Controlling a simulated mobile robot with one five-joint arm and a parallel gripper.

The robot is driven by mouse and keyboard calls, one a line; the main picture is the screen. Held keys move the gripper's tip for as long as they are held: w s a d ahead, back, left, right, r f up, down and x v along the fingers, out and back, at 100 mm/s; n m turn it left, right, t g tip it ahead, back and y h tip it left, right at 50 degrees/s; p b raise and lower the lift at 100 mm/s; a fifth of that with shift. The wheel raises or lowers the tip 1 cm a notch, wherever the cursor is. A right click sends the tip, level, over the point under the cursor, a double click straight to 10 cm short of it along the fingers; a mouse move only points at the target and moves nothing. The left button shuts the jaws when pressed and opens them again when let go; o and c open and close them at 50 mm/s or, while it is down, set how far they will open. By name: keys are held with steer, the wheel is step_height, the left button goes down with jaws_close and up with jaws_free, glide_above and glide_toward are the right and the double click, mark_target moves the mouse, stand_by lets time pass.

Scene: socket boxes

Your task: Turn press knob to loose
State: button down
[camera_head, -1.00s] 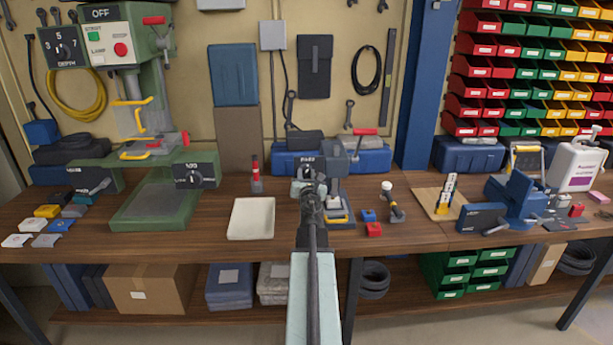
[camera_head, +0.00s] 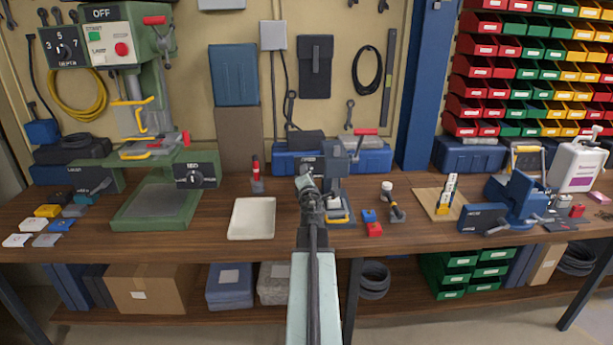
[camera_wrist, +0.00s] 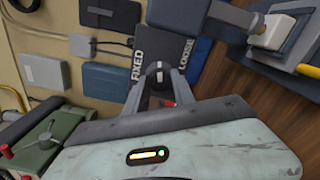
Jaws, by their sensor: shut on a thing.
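The press (camera_head: 337,165) is a small blue-grey machine with a red-tipped lever, standing mid-bench in the head view. Its dark knob panel (camera_wrist: 178,48) reads FIXED and LOOSE in the wrist view, tilted in that picture. The round dark knob (camera_wrist: 155,69) with a pale mark sits below and between the two words. My gripper (camera_wrist: 158,80) is shut on the knob, one finger on each side. In the head view my gripper (camera_head: 306,182) is at the press front and hides most of the panel and knob. The exact direction of the knob's pointer is hard to tell.
A white tray (camera_head: 252,218) lies left of my arm. Red and blue blocks (camera_head: 373,229) and a small white-topped tool (camera_head: 388,190) stand to the right. A green drill press (camera_head: 150,205) fills the left; a blue vise (camera_head: 515,200) stands at right.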

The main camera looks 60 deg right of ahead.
steer(key=m, duration=0.8)
steer(key=shift+m, duration=0.3)
steer(key=shift+s+m, duration=0.1)
steer(key=shift+m, duration=0.2)
steer(key=c, duration=1.1)
jaws_free()
steer(key=shift+o, duration=0.2)
